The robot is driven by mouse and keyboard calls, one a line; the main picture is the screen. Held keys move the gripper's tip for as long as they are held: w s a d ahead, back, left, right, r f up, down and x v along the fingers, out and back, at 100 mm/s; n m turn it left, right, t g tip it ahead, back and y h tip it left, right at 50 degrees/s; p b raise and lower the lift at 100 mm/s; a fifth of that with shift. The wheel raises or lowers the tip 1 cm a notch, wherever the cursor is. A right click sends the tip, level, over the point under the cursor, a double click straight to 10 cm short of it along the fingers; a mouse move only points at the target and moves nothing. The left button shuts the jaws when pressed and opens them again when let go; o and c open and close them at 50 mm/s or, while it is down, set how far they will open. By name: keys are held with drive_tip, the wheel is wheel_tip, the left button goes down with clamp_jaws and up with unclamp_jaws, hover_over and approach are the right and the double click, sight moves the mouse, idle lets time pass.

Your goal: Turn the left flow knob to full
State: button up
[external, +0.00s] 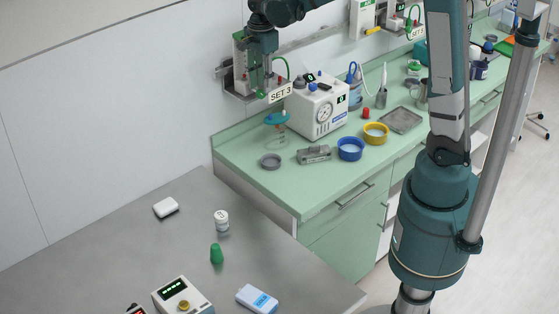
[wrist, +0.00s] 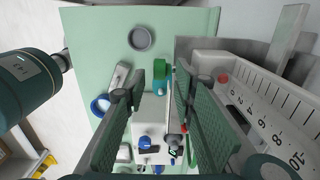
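My gripper (external: 262,80) points down in front of the left wall flowmeter (external: 240,65), just above the SET 3 sign (external: 279,93). In the wrist view the flowmeter's white scale (wrist: 270,95) with numbers up to 10 stands to the right. My two green-padded fingers (wrist: 160,88) are apart, with a visible gap. A small green and teal piece (wrist: 160,68) shows between the fingertips in that view; I cannot tell whether it is the flow knob or whether the fingers touch it.
Below is the green counter (external: 235,150) with a white pump box (external: 318,105), a grey dish (external: 270,160), a blue ring bowl (external: 350,149) and a yellow one (external: 376,133). The wall is close on my gripper's right in the wrist view. A second wall unit (external: 362,18) is farther back.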

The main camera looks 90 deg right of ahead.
sight(260, 94)
drive_tip(key=shift+f, duration=1.5)
drive_tip(key=c, duration=0.8)
